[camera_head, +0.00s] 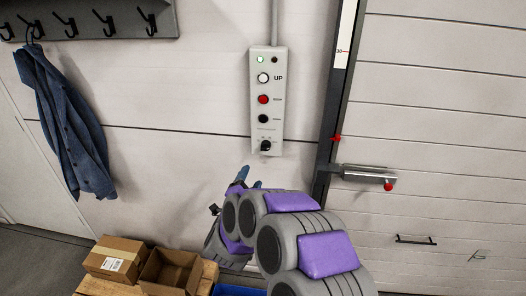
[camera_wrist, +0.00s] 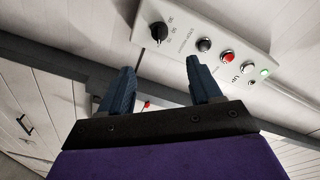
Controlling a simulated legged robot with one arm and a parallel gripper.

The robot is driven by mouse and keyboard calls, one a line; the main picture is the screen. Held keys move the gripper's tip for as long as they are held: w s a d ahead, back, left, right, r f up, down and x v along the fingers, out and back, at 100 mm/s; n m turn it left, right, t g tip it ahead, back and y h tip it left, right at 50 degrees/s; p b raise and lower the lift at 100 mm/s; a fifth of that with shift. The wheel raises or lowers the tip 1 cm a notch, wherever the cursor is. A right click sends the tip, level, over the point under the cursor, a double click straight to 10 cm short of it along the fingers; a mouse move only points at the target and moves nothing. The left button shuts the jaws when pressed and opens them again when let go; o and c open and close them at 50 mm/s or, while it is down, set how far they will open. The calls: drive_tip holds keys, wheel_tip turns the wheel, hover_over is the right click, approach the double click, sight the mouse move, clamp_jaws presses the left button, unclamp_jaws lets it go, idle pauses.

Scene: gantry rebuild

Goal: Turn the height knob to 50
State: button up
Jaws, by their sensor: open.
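The height knob (camera_head: 265,146) is a black dial at the bottom of a pale control panel (camera_head: 257,131) on the wall. In the wrist view the knob (camera_wrist: 159,32) shows beyond and between my fingers, with small markings around it too blurred to read surely. My gripper (camera_head: 245,180) is below the panel in the head view. In the wrist view my gripper (camera_wrist: 158,75) has its two blue fingers wide apart, with nothing between them. It is apart from the knob.
The panel also has a white UP button (camera_head: 263,78), a red button (camera_head: 263,99) and a black button (camera_head: 263,118). A dark vertical rail with a red pointer (camera_head: 335,138) stands to the right. Cardboard boxes (camera_head: 114,262) lie low at the left. A blue jacket (camera_head: 68,130) hangs on hooks.

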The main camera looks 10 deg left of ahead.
sight(265, 150)
drive_tip(key=w+d, duration=0.1)
drive_tip(key=w, duration=0.4)
drive_tip(key=w+b, duration=0.1)
drive_tip(key=w, duration=0.4)
drive_tip(key=w+d+b, duration=0.1)
drive_tip(key=w, duration=0.5)
drive_tip(key=shift+d, duration=0.35)
drive_tip(key=c, duration=1)
